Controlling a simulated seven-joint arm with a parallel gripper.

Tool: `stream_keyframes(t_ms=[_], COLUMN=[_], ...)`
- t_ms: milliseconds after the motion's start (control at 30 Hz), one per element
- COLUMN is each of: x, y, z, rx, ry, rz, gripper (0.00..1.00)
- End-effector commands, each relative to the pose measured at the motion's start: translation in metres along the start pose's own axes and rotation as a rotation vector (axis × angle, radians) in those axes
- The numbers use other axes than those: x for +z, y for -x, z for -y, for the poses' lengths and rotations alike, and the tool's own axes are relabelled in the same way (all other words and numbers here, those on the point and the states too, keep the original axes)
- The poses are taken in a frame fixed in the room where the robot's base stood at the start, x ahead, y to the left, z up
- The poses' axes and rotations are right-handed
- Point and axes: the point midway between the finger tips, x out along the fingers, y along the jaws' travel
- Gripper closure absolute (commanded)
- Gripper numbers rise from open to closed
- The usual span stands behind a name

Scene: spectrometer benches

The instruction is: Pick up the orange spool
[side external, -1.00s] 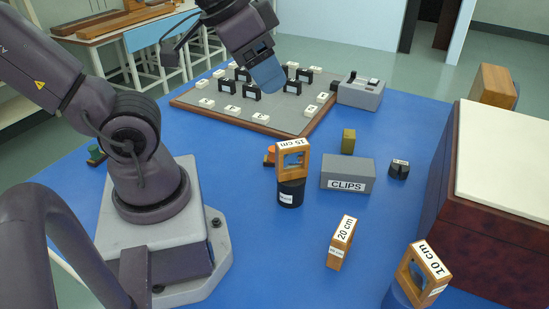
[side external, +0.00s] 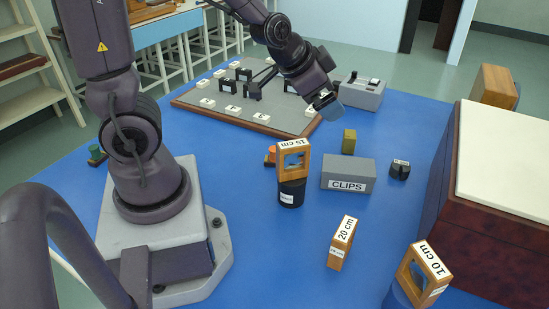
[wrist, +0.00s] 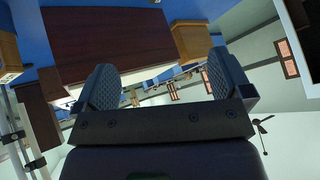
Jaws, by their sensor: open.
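A small orange piece (side external: 271,150) shows on the blue table, mostly hidden behind the 15 cm wooden block (side external: 295,147). My gripper (side external: 327,104) is in the air over the right edge of the grey board, well away from both. In the wrist view my gripper (wrist: 163,84) is open, with nothing between its fingers. Neither orange piece can be made out there.
The grey board (side external: 240,113) carries several black and white pieces. A grey CLIPS box (side external: 347,175), a black knob-like piece (side external: 399,169), the 20 cm block (side external: 341,243) and the 10 cm block (side external: 424,275) stand on the right. A large dark red box (side external: 485,220) borders the table's right.

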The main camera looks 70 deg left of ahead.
Motion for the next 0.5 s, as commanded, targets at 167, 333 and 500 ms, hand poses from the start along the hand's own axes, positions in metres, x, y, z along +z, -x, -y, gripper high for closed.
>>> stream_keyframes(t_ms=[167,333,500], x=[0.037,0.081,0.128], y=[-0.062,-0.094,-0.11], z=[0.047,0.087,0.116], rx=[-0.22,-0.436,-0.606], ry=[-0.167,-0.416,-0.804], rz=[0.032,0.111,0.247], gripper=[0.03,0.03,0.03])
